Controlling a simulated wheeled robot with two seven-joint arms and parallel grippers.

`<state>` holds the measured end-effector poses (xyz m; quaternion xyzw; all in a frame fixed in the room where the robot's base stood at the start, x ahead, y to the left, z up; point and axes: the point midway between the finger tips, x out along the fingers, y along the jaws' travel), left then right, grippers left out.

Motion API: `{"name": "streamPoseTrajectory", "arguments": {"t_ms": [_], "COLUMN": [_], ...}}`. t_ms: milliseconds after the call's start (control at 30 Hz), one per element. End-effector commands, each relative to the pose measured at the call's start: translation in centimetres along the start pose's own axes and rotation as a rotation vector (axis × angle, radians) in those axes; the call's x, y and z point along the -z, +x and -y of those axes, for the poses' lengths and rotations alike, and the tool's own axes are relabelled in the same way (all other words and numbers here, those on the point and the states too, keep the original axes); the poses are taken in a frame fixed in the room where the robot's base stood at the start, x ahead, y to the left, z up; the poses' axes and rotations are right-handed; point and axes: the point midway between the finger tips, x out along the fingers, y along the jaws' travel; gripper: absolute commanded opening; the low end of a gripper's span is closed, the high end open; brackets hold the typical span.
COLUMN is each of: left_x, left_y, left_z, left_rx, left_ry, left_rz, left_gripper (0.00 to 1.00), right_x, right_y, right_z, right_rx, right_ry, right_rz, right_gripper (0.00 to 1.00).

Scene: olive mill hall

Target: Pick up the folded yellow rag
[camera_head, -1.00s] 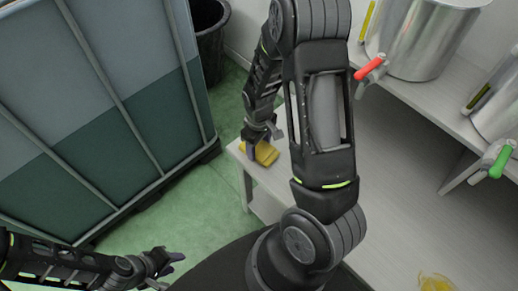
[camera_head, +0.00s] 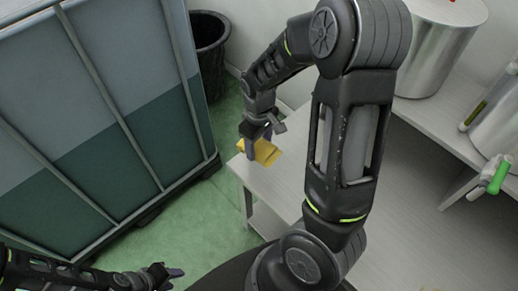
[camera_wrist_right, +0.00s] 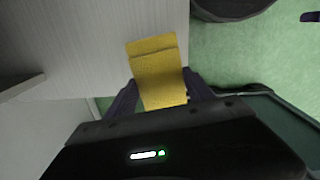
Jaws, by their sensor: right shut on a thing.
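The folded yellow rag (camera_head: 264,152) is at the far left corner of the pale bench in the head view. My right gripper (camera_head: 259,143) is shut on the rag, with its fingers on either side of it. In the right wrist view the rag (camera_wrist_right: 157,72) sticks out between the two dark fingers (camera_wrist_right: 160,100). The rag looks a little above the bench top, but the gap is hard to judge. My left gripper (camera_head: 172,275) is at the bottom left, over the green floor, away from the rag. Its fingers look spread, with nothing between them.
The pale bench (camera_head: 420,200) fills the right side. Metal drums (camera_head: 437,45) stand on a raised shelf, one with a green-handled tap (camera_head: 497,178). A large caged tank (camera_head: 90,110) stands at left, with a dark bin (camera_head: 208,50) behind it. Green floor lies between.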

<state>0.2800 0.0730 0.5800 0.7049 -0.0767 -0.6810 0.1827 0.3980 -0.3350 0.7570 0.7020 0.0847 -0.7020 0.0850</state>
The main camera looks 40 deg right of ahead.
Motion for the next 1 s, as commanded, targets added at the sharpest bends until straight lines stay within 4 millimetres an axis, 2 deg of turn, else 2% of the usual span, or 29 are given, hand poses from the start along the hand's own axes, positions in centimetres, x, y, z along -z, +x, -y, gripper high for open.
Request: {"name": "streamPoseTrajectory", "arguments": {"t_ms": [500, 533, 900, 1000], "left_x": [0.0, 0.0, 0.0, 0.0], "left_y": [0.01, 0.01, 0.01, 0.01], "left_z": [0.0, 0.0, 0.0, 0.0], "left_rx": [0.0, 0.0, 0.0, 0.0], "left_ry": [0.0, 0.0, 0.0, 0.0], "left_rz": [0.0, 0.0, 0.0, 0.0], "left_gripper": [0.36, 0.36, 0.36, 0.36], "right_x": [0.02, 0.02, 0.02, 0.13], "right_y": [0.0, 0.0, 0.01, -0.04], "right_z": [0.01, 0.01, 0.01, 0.03], "right_rx": [0.0, 0.0, 0.0, 0.0], "right_ry": [0.0, 0.0, 0.0, 0.001], "right_rz": [0.0, 0.0, 0.0, 0.0], "right_gripper": [0.21, 0.6, 0.3, 0.29]}}
